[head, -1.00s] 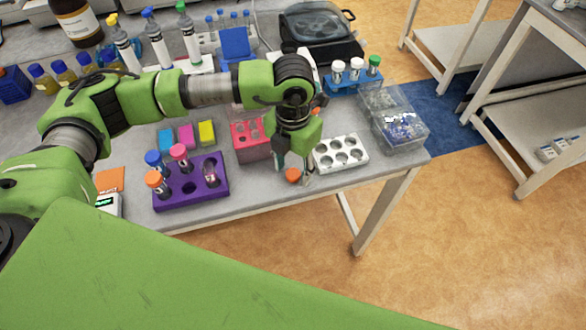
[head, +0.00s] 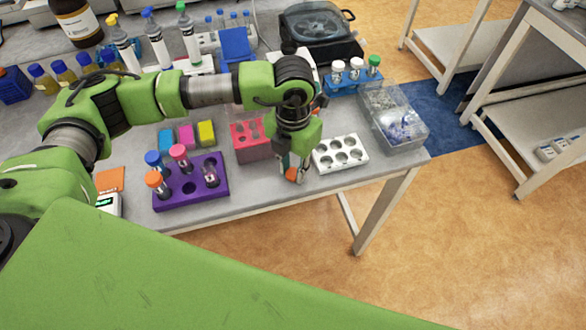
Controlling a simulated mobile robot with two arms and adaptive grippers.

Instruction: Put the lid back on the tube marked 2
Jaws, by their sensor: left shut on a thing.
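A purple rack (head: 188,199) stands near the front edge of the bench. It holds tubes with orange, blue and pink caps, and an open tube (head: 211,176) without a lid at its right side. The number marks are too small to read. My left gripper (head: 294,175) points down near the bench's front edge, right of the purple rack. It is shut on an orange lid (head: 291,173), which is partly hidden by the fingers. My right gripper is not in view.
A white rack (head: 340,164) with empty holes is close on the right of the gripper, and a pink rack (head: 252,153) is behind it on the left. Clear plastic boxes (head: 404,142) stand at the bench's right end. The bench strip between the purple rack and the gripper looks free.

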